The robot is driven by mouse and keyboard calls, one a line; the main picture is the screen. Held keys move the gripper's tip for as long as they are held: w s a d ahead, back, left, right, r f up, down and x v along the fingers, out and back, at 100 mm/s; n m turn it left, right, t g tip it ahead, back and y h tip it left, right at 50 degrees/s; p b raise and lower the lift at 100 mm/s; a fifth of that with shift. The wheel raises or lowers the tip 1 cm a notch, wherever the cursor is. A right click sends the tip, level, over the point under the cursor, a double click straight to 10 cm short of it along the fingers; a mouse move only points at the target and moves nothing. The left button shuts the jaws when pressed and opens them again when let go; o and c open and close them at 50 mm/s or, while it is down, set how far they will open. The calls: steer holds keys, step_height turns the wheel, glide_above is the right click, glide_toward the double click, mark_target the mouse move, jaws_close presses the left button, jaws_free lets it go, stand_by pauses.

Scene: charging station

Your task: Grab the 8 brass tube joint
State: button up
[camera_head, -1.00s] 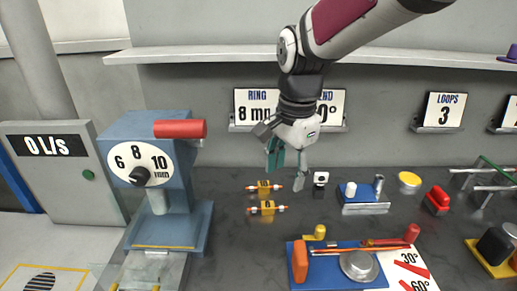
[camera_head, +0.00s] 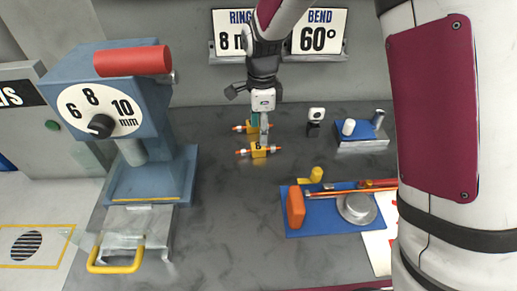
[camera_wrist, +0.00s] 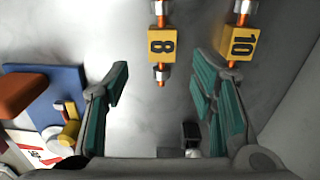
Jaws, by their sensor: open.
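The brass tube joint marked 8 (camera_wrist: 161,45) has a yellow block with orange tube ends and white collars. In the wrist view it lies just beyond the fingertips, roughly centred between them. In the head view it is the nearer joint (camera_head: 259,151), lying on the grey tabletop. My gripper (camera_wrist: 162,75), also in the head view (camera_head: 260,132), is open and empty, pointing down over the joints. The similar joint marked 10 (camera_wrist: 239,43) lies beside it, nearer the wall, beyond the right finger. In the head view this joint (camera_head: 250,128) is partly hidden by my fingers.
The blue press (camera_head: 125,110) stands left. A blue board (camera_head: 325,220) with an orange block (camera_head: 296,205) lies front right. A small black-and-white piece (camera_head: 315,120) and a blue stand (camera_head: 362,133) are right of the joints. The front middle tabletop is clear.

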mark_target(258, 146)
steer(key=shift+w+a+f, duration=0.1)
steer(key=shift+a+f, duration=0.1)
steer(key=shift+f, duration=1.3)
steer(key=shift+w+a+f, duration=0.1)
steer(key=shift+a+f, duration=0.1)
steer(key=shift+f, duration=1.3)
steer(key=shift+s, duration=0.1)
jaws_close()
